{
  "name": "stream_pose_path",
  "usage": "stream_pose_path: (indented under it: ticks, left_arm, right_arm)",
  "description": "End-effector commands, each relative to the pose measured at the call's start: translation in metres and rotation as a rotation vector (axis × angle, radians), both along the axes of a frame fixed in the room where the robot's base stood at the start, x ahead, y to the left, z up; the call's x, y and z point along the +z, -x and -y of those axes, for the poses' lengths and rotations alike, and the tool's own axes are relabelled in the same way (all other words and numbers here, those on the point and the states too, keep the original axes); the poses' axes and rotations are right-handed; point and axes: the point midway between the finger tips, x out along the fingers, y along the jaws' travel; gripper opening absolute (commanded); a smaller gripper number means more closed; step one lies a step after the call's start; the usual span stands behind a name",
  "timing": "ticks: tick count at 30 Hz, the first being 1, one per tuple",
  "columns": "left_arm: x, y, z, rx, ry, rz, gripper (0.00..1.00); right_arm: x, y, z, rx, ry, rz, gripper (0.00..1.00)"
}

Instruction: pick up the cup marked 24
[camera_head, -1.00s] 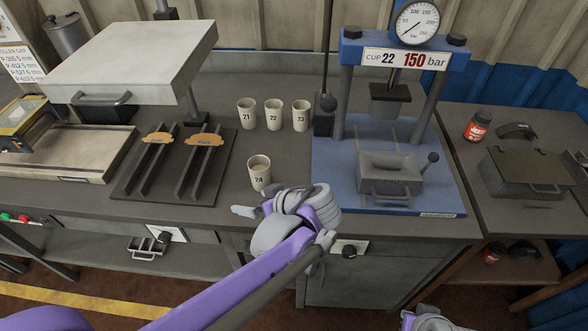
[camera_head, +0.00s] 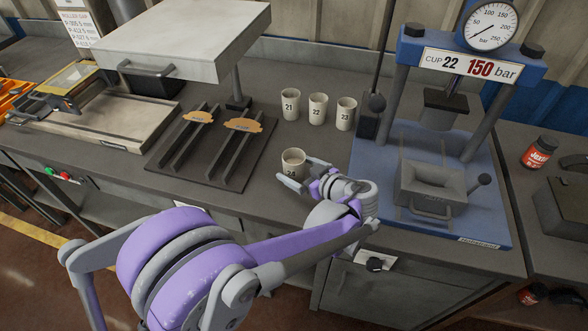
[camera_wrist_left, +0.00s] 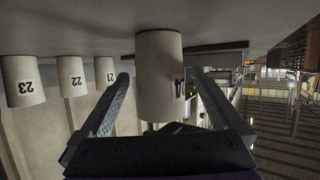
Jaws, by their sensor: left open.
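The cup marked 24 (camera_head: 293,161) is a cream cup standing upright on the dark bench, in front of the row of other cups. My left gripper (camera_head: 299,173) is open at the cup's near side, its fingers pointing at it. In the left wrist view, which is upside down, the cup (camera_wrist_left: 158,70) appears centred between the two spread fingers (camera_wrist_left: 160,80), with a gap on each side. I cannot tell how far the fingertips reach past its wall. Its number is partly hidden. My right gripper is out of view.
Cups marked 21 (camera_head: 290,104), 22 (camera_head: 317,109) and 23 (camera_head: 345,114) stand behind. A dark rack (camera_head: 222,160) with rails is on the left. A blue press (camera_head: 480,215) with a gauge is on the right. Bench between rack and cup is clear.

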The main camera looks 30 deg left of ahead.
Motion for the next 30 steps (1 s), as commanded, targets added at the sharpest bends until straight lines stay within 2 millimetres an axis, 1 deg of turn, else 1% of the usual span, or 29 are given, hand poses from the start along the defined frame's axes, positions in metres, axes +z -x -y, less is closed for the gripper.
stream_pose_path:
  ticks: [1,4,12,14,15,17,18,20,21,23,24,28,30]
  left_arm:
    - [-0.003,-0.003,-0.007,0.002,0.000,0.000,1.00]
    - [-0.007,-0.006,-0.015,0.001,0.000,0.000,1.00]
    - [-0.008,-0.007,-0.017,-0.001,0.001,-0.001,1.00]
    - [-0.008,-0.007,-0.017,-0.001,0.001,-0.001,0.91]
    - [-0.008,-0.007,-0.017,-0.001,0.001,-0.001,0.84]
    - [-0.008,-0.007,-0.017,-0.001,0.001,-0.001,0.73]
    - [-0.008,-0.007,-0.017,-0.001,0.001,-0.001,0.66]
    - [-0.008,-0.007,-0.017,-0.001,0.001,-0.001,0.55]
    - [-0.008,-0.007,-0.017,-0.001,0.000,0.000,0.48]
    - [-0.008,-0.007,-0.017,-0.001,0.000,0.000,0.37]
    - [-0.008,-0.007,-0.017,-0.001,0.000,0.000,0.30]
    - [-0.007,-0.007,-0.017,-0.001,0.000,0.000,0.06]
    - [-0.007,-0.007,-0.017,-0.001,0.000,0.000,0.06]
  right_arm:
    - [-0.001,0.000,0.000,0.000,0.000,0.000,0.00]
    - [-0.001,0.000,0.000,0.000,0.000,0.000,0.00]
    - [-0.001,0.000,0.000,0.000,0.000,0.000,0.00]
    - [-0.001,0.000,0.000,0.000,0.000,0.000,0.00]
    - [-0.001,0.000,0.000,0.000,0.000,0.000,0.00]
    - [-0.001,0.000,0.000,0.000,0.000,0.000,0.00]
    - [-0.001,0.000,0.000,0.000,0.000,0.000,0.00]
    - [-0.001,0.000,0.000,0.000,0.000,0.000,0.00]
    - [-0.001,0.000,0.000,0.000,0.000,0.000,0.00]
    - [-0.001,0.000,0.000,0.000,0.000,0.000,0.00]
    - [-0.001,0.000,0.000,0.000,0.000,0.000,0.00]
    - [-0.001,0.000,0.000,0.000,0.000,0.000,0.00]
    - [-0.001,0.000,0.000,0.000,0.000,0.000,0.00]
